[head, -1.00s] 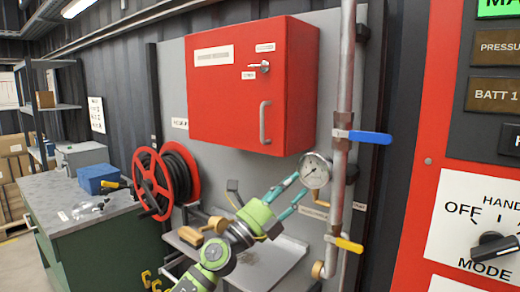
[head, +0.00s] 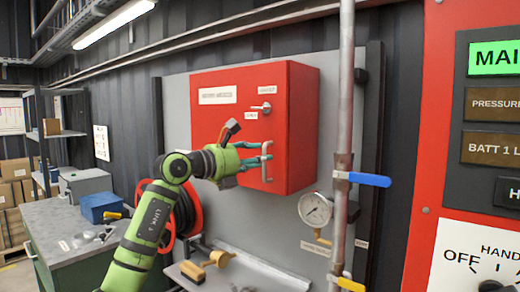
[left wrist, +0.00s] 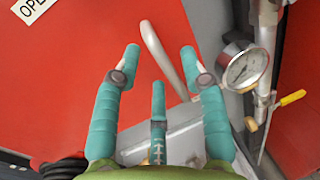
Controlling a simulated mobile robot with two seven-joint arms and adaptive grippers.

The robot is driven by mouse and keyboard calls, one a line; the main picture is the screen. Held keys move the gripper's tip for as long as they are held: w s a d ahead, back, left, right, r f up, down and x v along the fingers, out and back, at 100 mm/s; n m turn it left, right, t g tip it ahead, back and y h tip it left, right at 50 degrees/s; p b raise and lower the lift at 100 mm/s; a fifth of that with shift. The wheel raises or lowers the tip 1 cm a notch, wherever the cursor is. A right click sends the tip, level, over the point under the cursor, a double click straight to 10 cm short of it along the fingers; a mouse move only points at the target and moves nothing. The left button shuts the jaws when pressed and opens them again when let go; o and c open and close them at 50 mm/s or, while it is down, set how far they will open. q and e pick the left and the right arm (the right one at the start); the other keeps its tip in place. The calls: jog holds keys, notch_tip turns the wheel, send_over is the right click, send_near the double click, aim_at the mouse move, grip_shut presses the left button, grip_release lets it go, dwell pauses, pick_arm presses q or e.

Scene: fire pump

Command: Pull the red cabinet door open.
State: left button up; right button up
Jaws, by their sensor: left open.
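The red cabinet (head: 222,120) hangs on a grey wall panel with its door shut. A pale vertical bar handle (head: 267,177) is on the door's lower right, and a small silver latch (head: 262,107) sits above it. My left gripper (head: 268,152) is at the handle, its teal fingers open. In the left wrist view the handle (left wrist: 156,46) shows between the spread fingertips, with no clear grip on it. The red door (left wrist: 60,90) fills much of that view. My right gripper is not in view.
A vertical pipe (head: 344,120) with a blue-handled valve (head: 370,180) and a pressure gauge (head: 315,209) stands right of the cabinet. A red hose reel (head: 166,240) is below left, behind my arm.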

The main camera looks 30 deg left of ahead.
pick_arm(q)
jog(key=shift+w+d, duration=0.2)
jog(key=shift+w, duration=0.35)
grip_shut()
jog(key=shift+s, duration=0.1)
